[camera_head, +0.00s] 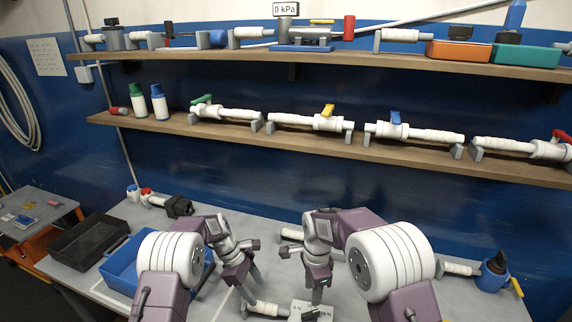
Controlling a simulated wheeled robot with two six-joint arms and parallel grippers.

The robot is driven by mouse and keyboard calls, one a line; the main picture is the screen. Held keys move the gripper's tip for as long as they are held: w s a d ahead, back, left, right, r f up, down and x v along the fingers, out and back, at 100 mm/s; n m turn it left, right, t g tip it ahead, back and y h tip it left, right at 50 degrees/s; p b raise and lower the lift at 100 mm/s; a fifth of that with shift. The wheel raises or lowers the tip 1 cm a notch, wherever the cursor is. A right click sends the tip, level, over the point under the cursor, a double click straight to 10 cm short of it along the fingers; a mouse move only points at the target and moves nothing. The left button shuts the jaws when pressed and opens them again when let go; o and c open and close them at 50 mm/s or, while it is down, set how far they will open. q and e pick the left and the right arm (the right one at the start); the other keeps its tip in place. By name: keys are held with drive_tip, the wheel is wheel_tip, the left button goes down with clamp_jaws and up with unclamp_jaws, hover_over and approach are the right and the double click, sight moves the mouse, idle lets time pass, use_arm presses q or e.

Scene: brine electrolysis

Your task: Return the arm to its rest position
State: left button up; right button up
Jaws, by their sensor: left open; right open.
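My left gripper (250,287) is open and empty, pointing down over the middle of the grey table (232,308). My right gripper (317,294) is open beside it, to the right, also pointing down. Between and below them lies a white pipe piece (266,309) on the table near the front edge of the view. A small light block (311,311) with markings sits below my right gripper. Whether the fingertips touch these pieces cannot be told. Both of my arms are bent over the table, and they hide part of it.
A blue tray (122,268) and a black tray (88,240) stand at the left. A blue valve piece (491,274) lies at the right. A dark-ended fitting (178,207) lies at the back left. Two wooden shelves (330,147) with pipes and bottles hang above.

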use_arm(q)
drive_tip(key=shift+a+r, duration=0.2)
drive_tip(key=shift+r, duration=0.25)
use_arm(e)
drive_tip(key=shift+d, duration=0.1)
